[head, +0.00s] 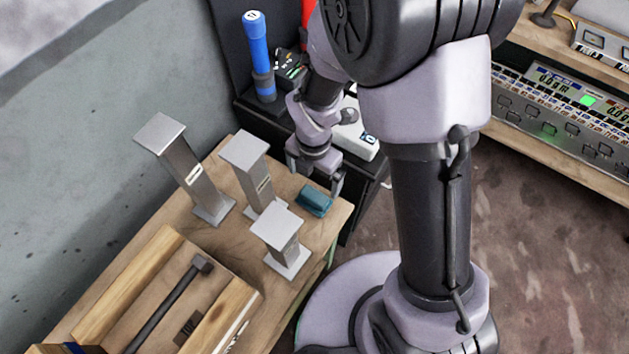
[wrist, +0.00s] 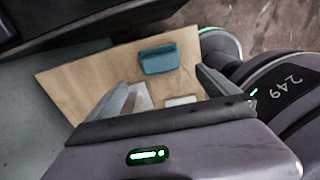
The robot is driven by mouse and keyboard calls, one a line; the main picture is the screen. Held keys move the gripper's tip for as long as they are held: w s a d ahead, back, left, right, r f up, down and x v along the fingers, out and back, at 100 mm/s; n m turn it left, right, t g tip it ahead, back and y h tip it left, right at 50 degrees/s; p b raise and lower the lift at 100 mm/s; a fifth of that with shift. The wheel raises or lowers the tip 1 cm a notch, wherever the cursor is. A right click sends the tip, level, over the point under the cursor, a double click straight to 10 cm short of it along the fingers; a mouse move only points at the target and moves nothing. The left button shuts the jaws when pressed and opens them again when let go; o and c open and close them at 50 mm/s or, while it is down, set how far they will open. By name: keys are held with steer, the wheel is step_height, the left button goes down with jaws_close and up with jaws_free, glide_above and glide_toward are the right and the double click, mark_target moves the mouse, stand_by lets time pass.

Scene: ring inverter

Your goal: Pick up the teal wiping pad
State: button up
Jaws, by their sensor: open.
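The teal wiping pad (head: 314,200) lies on the wooden bench top (head: 150,215), close to its right corner in the head view. In the wrist view the pad (wrist: 160,59) lies flat on the wood, beyond my fingers. My gripper (head: 315,180) is open and empty above the pad, with its fingers apart. In the wrist view the two fingertips of my gripper (wrist: 165,82) stand on either side, and the pad shows between and ahead of them. The exact height of the fingertips above the wood is hard to tell.
Several grey metal stands (head: 283,243) rise from the bench beside the pad. A wooden tray (head: 125,275) holding a dark hammer-like tool (head: 170,305) lies at the front left. A black surface with a blue-topped bottle (head: 258,50) and a white device (head: 352,135) is behind my gripper.

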steer(key=b, duration=0.1)
glide_above(314, 195)
step_height(314, 195, down, 5)
steer(key=shift+r, duration=0.15)
step_height(314, 195, down, 6)
steer(key=b, duration=0.3)
steer(key=shift+b, duration=0.4)
steer(key=shift+r, duration=0.2)
steer(key=c, duration=1.5)
step_height(314, 195, up, 10)
steer(key=p, duration=0.5)
steer(key=shift+c, duration=0.2)
